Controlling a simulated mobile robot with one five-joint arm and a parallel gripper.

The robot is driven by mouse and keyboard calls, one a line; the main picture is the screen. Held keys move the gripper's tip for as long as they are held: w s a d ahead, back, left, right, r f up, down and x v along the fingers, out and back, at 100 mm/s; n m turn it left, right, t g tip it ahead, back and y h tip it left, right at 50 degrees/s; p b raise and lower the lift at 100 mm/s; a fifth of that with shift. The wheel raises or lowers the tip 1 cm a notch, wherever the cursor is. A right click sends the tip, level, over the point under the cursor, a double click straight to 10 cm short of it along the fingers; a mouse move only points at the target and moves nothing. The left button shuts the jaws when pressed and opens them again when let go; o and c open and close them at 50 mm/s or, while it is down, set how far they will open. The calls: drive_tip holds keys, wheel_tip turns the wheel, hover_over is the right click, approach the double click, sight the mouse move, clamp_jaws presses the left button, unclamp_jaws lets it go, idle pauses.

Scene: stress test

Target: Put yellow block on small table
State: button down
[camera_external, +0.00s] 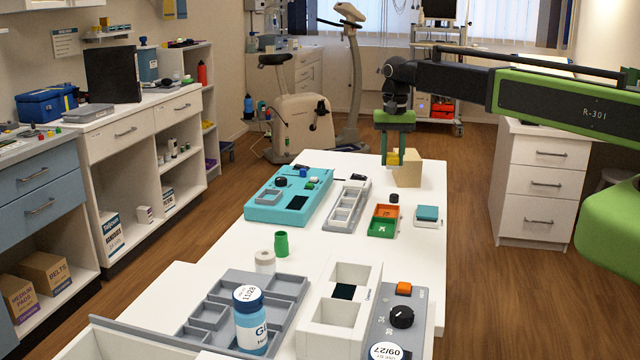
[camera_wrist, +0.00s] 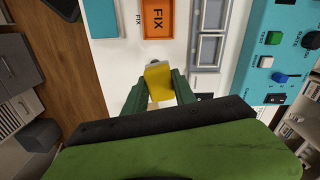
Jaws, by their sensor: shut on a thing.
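The yellow block (camera_external: 393,158) is between the fingers of my gripper (camera_external: 394,160), above the far end of a long white table (camera_external: 330,255). In the wrist view the yellow block (camera_wrist: 158,82) sits between the two green fingertips of my gripper (camera_wrist: 160,92), which is shut on it. A tan box-like block (camera_external: 408,169) stands at the table's far end, just beside and partly behind the fingers. I cannot tell whether the yellow block touches it. No separate small table stands out clearly from the long white one.
Nearer on the table are an orange-and-green tray (camera_external: 383,226), a grey compartment tray (camera_external: 346,207), a teal panel (camera_external: 285,203) and a teal-topped block (camera_external: 427,213).

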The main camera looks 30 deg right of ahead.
drive_tip(key=w+d+m, duration=0.1)
drive_tip(key=d+m, duration=0.1)
drive_tip(key=d, duration=1.2)
drive_tip(key=b, duration=0.7)
hover_over(386, 193)
drive_tip(key=f, duration=0.7)
drive_tip(key=shift+d, duration=0.25)
drive_tip(key=shift+w+a, duration=0.1)
drive_tip(key=shift+a, duration=0.1)
wheel_tip(386, 193, down, 4)
drive_tip(key=b, duration=0.4)
drive_tip(key=shift+f, duration=0.25)
drive_tip(key=shift+r, duration=0.3)
drive_tip(key=shift+f, duration=0.25)
drive_tip(key=c, duration=1)
unclamp_jaws()
drive_tip(key=shift+r, duration=0.1)
